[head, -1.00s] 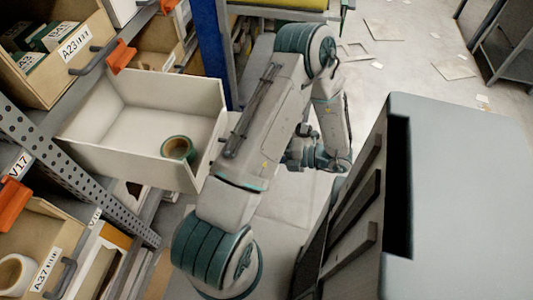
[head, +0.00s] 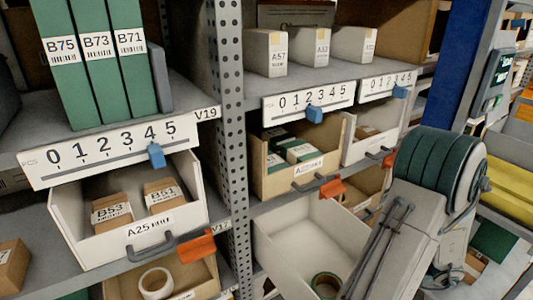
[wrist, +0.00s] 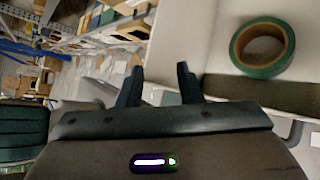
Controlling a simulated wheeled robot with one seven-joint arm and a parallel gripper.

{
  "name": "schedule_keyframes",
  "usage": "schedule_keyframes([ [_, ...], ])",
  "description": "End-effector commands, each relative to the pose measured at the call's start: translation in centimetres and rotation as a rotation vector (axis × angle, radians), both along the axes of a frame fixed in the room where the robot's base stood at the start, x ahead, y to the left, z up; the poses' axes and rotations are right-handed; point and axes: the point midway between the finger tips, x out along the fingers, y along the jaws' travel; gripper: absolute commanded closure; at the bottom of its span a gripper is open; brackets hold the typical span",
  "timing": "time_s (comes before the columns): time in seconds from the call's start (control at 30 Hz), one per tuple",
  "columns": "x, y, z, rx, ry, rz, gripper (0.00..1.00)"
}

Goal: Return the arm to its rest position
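My arm (head: 415,215) is folded at the right of the head view, with its end out of that picture. In the wrist view my gripper (wrist: 160,78) has its two dark fingers apart, with nothing between them. A green tape roll (wrist: 266,70) lies to the right of the fingers, apart from them. The head view shows the same roll (head: 316,283) on the floor of a pulled-out white drawer (head: 300,238), partly cut off by the lower edge.
A white bin A25 (head: 75,235) holds small brown boxes. Above it stand green binders (head: 98,85). A perforated rack post (head: 231,110) divides the shelves. Bin A22 (head: 262,170) holds green-and-white boxes. A yellow surface (head: 510,185) is at the far right.

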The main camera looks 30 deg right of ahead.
Motion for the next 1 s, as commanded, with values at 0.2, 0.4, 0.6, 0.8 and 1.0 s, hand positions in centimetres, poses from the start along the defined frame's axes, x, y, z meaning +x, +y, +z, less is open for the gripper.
schedule_keyframes([
  [0.2, 4.1, 6.5, 7.4, -0.325, -0.165, 0.555, 0.67],
  [0.4, 5.8, 12.0, 12.6, -0.598, -0.370, 1.070, 0.67],
  [0.6, 6.5, 16.8, 17.7, -0.854, -0.622, 1.586, 0.67],
  [0.8, 6.8, 21.0, 22.7, -1.098, -0.909, 2.083, 0.67],
  [1.0, 6.8, 23.9, 26.2, -1.277, -1.133, 2.424, 0.67],
])
